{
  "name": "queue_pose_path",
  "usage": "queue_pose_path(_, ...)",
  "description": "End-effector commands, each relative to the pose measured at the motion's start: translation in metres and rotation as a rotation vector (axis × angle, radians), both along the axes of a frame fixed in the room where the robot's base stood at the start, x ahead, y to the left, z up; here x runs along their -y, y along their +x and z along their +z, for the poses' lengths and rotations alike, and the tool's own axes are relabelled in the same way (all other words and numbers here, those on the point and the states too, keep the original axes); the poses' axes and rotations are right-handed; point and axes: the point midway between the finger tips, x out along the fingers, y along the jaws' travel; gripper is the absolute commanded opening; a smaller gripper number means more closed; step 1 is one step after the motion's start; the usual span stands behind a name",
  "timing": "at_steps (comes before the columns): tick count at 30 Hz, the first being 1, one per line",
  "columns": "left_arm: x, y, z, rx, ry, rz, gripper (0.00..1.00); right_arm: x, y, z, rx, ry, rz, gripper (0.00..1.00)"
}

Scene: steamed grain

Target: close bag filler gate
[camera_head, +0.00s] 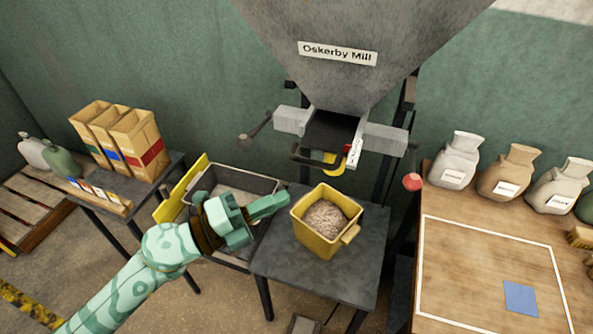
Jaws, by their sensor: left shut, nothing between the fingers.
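The grey hopper labelled "Oskerby Mill" (337,54) narrows down to a dark outlet with a gate (330,130) at its bottom. A dark bar handle (308,158) sticks out in front of the gate, beside a white marked strip (354,150) and a yellow piece (333,168). I cannot tell how far the gate stands open. A lever with a red ball (412,182) hangs at the outlet's right. My left gripper (284,199) is shut and empty, below and left of the outlet, near the yellow bin (320,240). My right gripper is not in view.
The yellow bin holds grain (325,215) and stands on a small dark table (358,275). A grey tray (250,183) is behind my left arm. A dark-knobbed lever (243,138) juts out left of the outlet. Sacks (505,175) stand on the wooden table (450,260) at right.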

Motion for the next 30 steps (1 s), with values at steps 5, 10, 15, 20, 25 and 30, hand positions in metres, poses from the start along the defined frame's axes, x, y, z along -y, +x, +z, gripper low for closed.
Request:
queue_pose_path(5, 0.030, 0.020, 0.008, 0.002, -0.002, 0.001, 0.00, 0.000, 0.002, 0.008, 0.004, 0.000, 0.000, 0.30)
queue_pose_path(10, 0.034, 0.043, 0.009, 0.000, -0.002, 0.001, 0.00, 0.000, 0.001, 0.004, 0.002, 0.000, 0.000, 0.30)
queue_pose_path(15, 0.036, 0.053, 0.011, 0.000, 0.000, 0.002, 0.00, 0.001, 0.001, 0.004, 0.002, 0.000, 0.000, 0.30)
queue_pose_path(20, 0.036, 0.054, 0.011, -0.001, -0.001, 0.001, 0.00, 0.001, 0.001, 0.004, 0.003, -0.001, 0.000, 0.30)
queue_pose_path(25, 0.036, 0.055, 0.011, -0.001, -0.001, 0.002, 0.00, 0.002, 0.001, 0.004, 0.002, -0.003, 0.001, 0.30)
queue_pose_path(30, 0.041, 0.073, 0.011, -0.001, -0.001, 0.002, 0.00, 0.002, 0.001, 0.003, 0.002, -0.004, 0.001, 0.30)
